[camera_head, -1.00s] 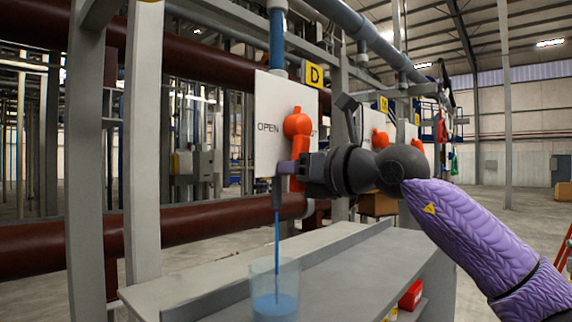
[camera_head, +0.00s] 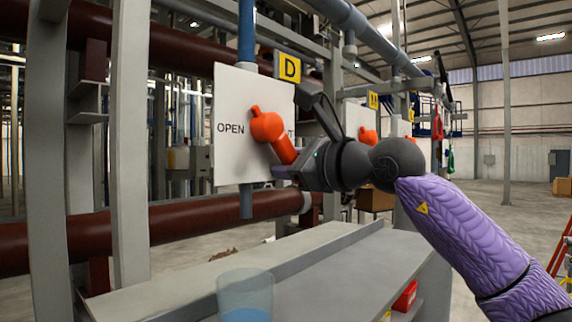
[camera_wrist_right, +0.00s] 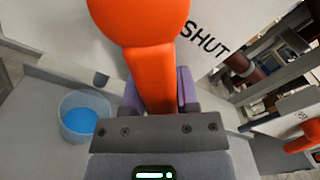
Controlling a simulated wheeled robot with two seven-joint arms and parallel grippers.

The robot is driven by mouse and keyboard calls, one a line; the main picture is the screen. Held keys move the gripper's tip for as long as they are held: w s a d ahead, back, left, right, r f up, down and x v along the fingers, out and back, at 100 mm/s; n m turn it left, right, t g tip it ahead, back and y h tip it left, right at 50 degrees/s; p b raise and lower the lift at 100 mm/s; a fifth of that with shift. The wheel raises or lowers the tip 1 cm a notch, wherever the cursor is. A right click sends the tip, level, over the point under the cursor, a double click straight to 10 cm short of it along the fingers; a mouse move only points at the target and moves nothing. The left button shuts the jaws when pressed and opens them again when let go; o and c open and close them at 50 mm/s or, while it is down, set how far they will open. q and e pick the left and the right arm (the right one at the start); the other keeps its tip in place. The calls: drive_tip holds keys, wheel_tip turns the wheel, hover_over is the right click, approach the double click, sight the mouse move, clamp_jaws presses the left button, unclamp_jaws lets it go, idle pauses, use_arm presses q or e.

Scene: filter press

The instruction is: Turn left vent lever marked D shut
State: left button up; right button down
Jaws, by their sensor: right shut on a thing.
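The orange lever (camera_head: 266,126) sits on the white panel (camera_head: 233,100) under the yellow D sign (camera_head: 289,67). Its handle slants down and to the right, away from the OPEN mark. My right gripper (camera_head: 288,170) is shut on the handle's lower end. In the right wrist view the orange lever (camera_wrist_right: 150,60) runs between the purple fingers of the gripper (camera_wrist_right: 158,95), with the SHUT mark to its right. The pipe end (camera_head: 246,203) below the panel shows no stream. My left gripper is not in view.
A clear beaker (camera_head: 245,290) with blue liquid stands on the grey bench (camera_head: 330,275) below the pipe. More panels with orange levers (camera_head: 367,136) stand farther right. A grey post (camera_head: 130,150) rises at the left.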

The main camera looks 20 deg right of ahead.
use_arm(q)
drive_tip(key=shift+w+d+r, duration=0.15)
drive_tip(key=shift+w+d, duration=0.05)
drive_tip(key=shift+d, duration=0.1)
use_arm(e)
drive_tip(key=shift+w+d+r+n, duration=0.1)
drive_tip(key=shift+d+r+n, duration=0.1)
drive_tip(key=shift+n, duration=0.2)
drive_tip(key=shift+c, duration=1.8)
unclamp_jaws()
use_arm(q)
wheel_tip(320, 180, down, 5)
drive_tip(key=b, duration=0.4)
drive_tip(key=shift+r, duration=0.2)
use_arm(e)
drive_tip(key=v, duration=1)
